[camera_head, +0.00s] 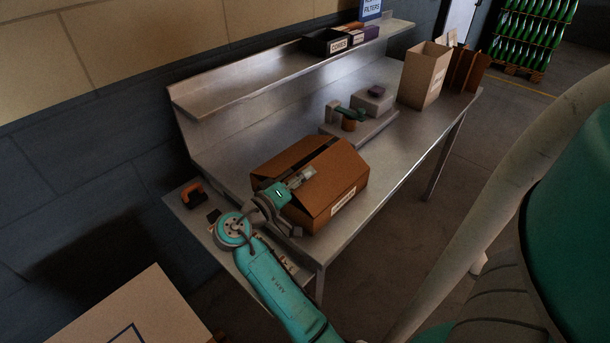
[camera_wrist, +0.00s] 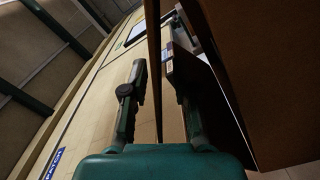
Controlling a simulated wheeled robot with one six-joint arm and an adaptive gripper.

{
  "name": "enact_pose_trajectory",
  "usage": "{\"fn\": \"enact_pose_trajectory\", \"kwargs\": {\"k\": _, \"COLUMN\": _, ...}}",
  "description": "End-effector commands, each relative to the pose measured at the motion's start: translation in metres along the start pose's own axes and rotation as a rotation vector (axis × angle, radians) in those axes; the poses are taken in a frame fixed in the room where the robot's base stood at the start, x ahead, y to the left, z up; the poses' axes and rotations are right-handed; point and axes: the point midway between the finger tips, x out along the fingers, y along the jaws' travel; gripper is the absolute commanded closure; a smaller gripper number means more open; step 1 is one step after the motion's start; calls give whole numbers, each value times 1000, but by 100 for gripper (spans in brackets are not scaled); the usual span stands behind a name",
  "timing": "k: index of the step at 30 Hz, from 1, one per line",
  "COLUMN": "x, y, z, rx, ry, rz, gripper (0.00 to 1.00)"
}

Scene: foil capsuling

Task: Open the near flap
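A brown cardboard box (camera_head: 335,190) stands on the metal bench, with a label on its front side. A dark gap runs along its top between the far flap (camera_head: 285,160) and the near flap (camera_head: 342,168). My gripper (camera_head: 303,176) is at the left end of the box top, by this gap. In the wrist view, my gripper (camera_wrist: 160,85) has its fingers apart. A thin brown cardboard panel (camera_wrist: 153,50) runs between them, seen edge-on. I cannot tell whether either finger touches it. A large cardboard face fills the right of that view.
A tape dispenser (camera_head: 350,120) stands on the metal bench (camera_head: 400,145) behind the box. A tall open carton (camera_head: 424,75) is at the far right end. A shelf (camera_head: 235,90) with small boxes runs along the back.

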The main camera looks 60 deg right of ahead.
Motion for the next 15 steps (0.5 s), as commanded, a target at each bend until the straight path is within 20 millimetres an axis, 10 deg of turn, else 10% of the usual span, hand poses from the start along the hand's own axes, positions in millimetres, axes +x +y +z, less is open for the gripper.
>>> {"fn": "enact_pose_trajectory", "kwargs": {"k": 11, "x": 7, "y": 0, "z": 0, "rx": 0, "ry": 0, "rz": -1, "gripper": 71}}
{"fn": "enact_pose_trajectory", "kwargs": {"k": 15, "x": 7, "y": 0, "z": 0, "rx": 0, "ry": 0, "rz": 0, "gripper": 99}}
